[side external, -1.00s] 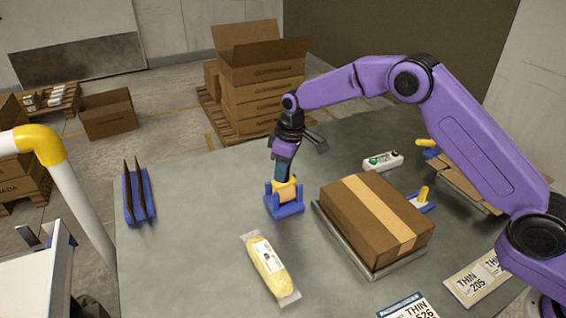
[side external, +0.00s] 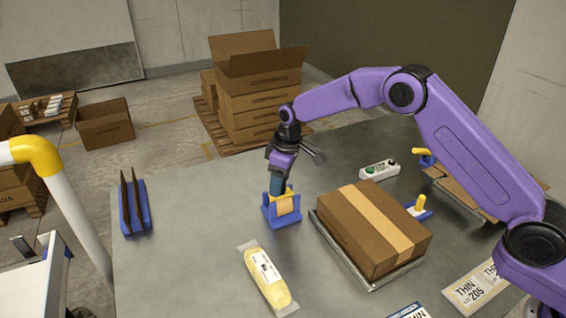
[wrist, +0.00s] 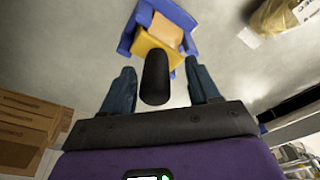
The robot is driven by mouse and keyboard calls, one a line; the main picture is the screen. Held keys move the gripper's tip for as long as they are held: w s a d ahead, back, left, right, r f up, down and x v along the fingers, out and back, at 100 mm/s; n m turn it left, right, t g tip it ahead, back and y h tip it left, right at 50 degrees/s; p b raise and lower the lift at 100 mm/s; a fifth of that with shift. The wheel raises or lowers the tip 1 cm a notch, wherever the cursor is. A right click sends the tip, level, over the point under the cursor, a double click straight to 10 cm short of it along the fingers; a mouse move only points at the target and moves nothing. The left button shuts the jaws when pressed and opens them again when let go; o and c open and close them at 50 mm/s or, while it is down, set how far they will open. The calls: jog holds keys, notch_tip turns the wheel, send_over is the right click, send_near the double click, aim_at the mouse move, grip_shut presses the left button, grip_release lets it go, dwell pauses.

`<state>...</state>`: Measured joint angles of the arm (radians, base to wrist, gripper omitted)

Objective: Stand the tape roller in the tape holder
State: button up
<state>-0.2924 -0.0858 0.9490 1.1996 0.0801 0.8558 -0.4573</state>
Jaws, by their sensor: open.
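The tape roller has a yellow frame, a tan roll (side external: 286,206) and a black handle (wrist: 155,80). It stands upright in the blue tape holder (side external: 270,218), its roll down between the holder's sides. The holder also shows at the top of the wrist view (wrist: 126,40), with the roller's yellow frame (wrist: 152,52) in it. My gripper (side external: 277,188) is directly above the holder, pointing down. In the wrist view its two fingers (wrist: 162,74) are apart, one on each side of the handle, with gaps showing. The lower part of the roll is hidden by the holder.
A taped carton (side external: 365,235) sits on a metal plate to the right. A bagged yellow item (side external: 267,280) lies in front. A blue rack (side external: 143,218) with brown upright pieces is at left. A control box (side external: 379,169) stands behind the carton. Table around the holder is mostly clear.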

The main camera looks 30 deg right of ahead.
notch_tip(320, 180, up, 17)
jog(key=s+d, duration=0.1)
jog(key=shift+s+d, duration=0.4)
dwell(0.4)
jog(key=s+d+n, duration=0.2)
jog(key=s, duration=1.7)
jog(key=s+d+f, duration=0.2)
jog(key=s+d, duration=0.5)
jog(key=s, duration=0.4)
jog(key=s+d+f+n+g, duration=0.1)
jog(key=s+d+f, duration=0.1)
jog(key=s+d, duration=0.6)
jog(key=s, duration=0.4)
jog(key=shift+s+f+n+h, duration=0.2)
jog(key=shift+f+n+h, duration=0.1)
jog(key=shift+h, duration=0.1)
